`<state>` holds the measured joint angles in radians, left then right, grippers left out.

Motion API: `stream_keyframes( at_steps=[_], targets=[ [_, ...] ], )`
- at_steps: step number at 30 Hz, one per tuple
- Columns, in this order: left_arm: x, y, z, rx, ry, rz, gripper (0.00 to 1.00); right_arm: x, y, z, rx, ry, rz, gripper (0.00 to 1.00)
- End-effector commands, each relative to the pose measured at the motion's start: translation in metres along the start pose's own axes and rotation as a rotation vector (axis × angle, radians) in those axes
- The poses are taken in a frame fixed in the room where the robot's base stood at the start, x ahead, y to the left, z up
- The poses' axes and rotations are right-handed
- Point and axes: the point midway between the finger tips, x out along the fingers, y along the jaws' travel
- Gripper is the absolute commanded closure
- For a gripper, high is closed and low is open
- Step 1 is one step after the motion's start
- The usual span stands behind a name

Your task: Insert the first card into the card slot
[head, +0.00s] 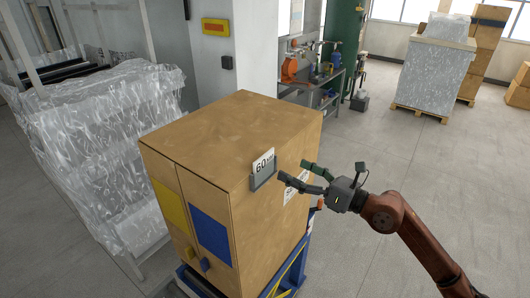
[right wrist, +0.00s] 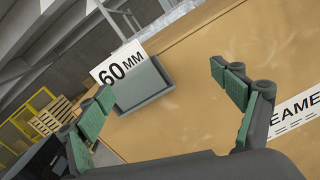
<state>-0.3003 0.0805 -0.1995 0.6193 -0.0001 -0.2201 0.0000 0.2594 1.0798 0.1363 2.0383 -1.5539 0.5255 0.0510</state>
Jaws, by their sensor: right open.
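A white card printed "60 MM" (right wrist: 118,62) stands in the grey card slot (right wrist: 143,88), with its upper part sticking out and its lower part hidden behind the slot's front wall. In the head view the card (head: 263,161) and the card slot (head: 263,178) are at the top edge of the tan cabinet's right-hand face. My right gripper (head: 304,177) is open and empty, just to the right of the slot and apart from it. In the right wrist view its green-padded fingers (right wrist: 161,83) are spread on either side of the slot. My left gripper is not in view.
The tan cabinet (head: 225,135) has yellow and blue panels on its front and a "SEAMER" label (right wrist: 297,113) beside the slot. A plastic-wrapped stack (head: 110,140) stands at left. A workbench (head: 315,88) is behind.

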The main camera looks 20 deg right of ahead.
Motion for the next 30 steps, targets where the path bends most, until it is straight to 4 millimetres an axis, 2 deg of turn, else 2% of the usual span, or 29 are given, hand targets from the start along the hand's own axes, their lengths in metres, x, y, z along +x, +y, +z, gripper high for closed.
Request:
stream_keyframes(
  at_steps=[1, 3, 6, 14, 24, 30],
  targets=[
    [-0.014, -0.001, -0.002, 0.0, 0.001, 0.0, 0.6, -0.002, 0.029, 0.018, -0.114, 0.019, 0.011, 0.13],
    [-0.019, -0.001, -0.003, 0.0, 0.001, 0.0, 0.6, -0.004, 0.05, 0.025, -0.219, 0.034, 0.014, 0.13],
    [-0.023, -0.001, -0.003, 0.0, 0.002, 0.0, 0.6, -0.003, 0.064, 0.029, -0.297, 0.043, 0.014, 0.13],
    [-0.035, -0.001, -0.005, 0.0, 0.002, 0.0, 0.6, 0.022, 0.066, 0.029, -0.312, 0.043, 0.014, 0.13],
    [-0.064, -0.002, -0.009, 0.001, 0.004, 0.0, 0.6, 0.064, 0.066, 0.027, -0.307, 0.042, 0.016, 0.13],
    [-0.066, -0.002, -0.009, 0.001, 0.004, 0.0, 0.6, 0.073, 0.065, 0.023, -0.308, 0.043, 0.015, 0.13]
  ],
)
